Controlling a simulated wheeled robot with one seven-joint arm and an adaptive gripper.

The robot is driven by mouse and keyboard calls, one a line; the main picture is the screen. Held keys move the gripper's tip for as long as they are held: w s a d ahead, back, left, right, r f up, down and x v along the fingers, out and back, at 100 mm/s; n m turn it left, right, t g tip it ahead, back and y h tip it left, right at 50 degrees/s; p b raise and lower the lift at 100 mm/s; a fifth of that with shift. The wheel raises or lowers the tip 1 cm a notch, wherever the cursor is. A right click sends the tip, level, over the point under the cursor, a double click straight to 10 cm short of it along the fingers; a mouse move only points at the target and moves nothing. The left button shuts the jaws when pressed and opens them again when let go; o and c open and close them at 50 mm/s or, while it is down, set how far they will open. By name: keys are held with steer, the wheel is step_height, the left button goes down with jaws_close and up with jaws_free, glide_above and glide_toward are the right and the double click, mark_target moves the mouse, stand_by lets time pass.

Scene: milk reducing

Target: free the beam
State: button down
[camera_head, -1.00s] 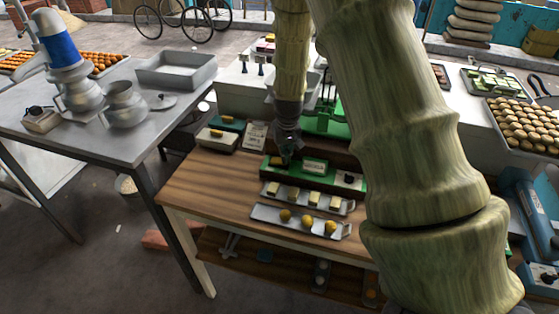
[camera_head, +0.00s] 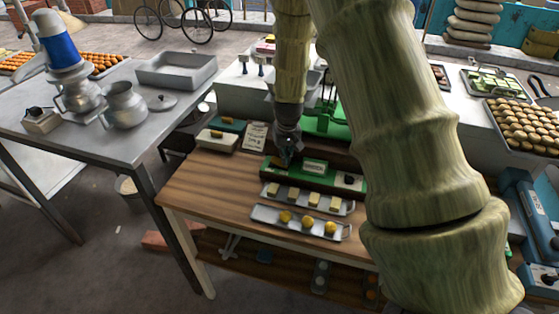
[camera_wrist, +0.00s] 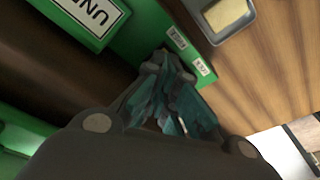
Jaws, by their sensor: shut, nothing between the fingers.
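The beam cannot be made out clearly. A long green box (camera_head: 337,181) lies on the wooden table, with a white label (camera_head: 314,167) in its middle and a dark knob (camera_head: 349,179) at its right end. My gripper (camera_head: 287,157) points down at the box's left end, beside a small yellow part (camera_head: 275,161). In the wrist view its teal-padded fingers (camera_wrist: 168,85) are together and empty, close to the green face; contact cannot be told. A green apparatus (camera_head: 324,124) stands behind, partly hidden by my arm.
A tray of pale yellow blocks (camera_head: 270,200) and a tray with yellow balls (camera_head: 262,213) lie in front of the green box. A printed card (camera_head: 255,136) stands behind left. The table's left part (camera_head: 195,185) is clear.

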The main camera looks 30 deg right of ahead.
step_height(320, 180, up, 7)
steer(key=p, duration=0.4)
steer(key=shift+f, duration=0.2)
steer(key=shift+s+f, duration=0.1)
stand_by(0.6)
